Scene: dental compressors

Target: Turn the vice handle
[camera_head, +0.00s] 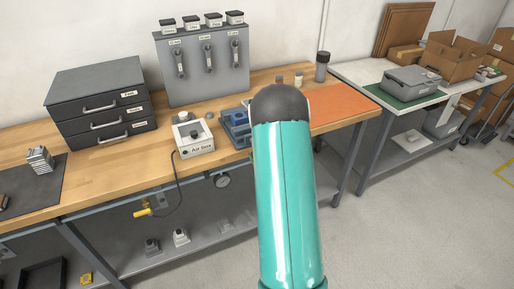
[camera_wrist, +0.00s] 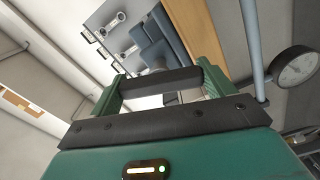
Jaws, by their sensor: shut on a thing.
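The blue vice (camera_head: 235,127) stands at the front edge of the wooden bench, partly hidden behind my teal arm in the head view. In the wrist view its blue-grey body (camera_wrist: 153,45) is beyond my gripper, with a round grey screw end facing me. The dark vice handle (camera_wrist: 162,82) lies crosswise between the two green fingers of my gripper (camera_wrist: 160,74). The fingers are shut on it, one at each end. The head view hides my gripper and the handle behind the arm.
A white air box (camera_head: 193,137) stands left of the vice, with its cable hanging over the bench edge. A round gauge (camera_wrist: 296,67) is close at the right in the wrist view. An orange mat (camera_head: 343,107) lies to the right. Grey floor is open in front.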

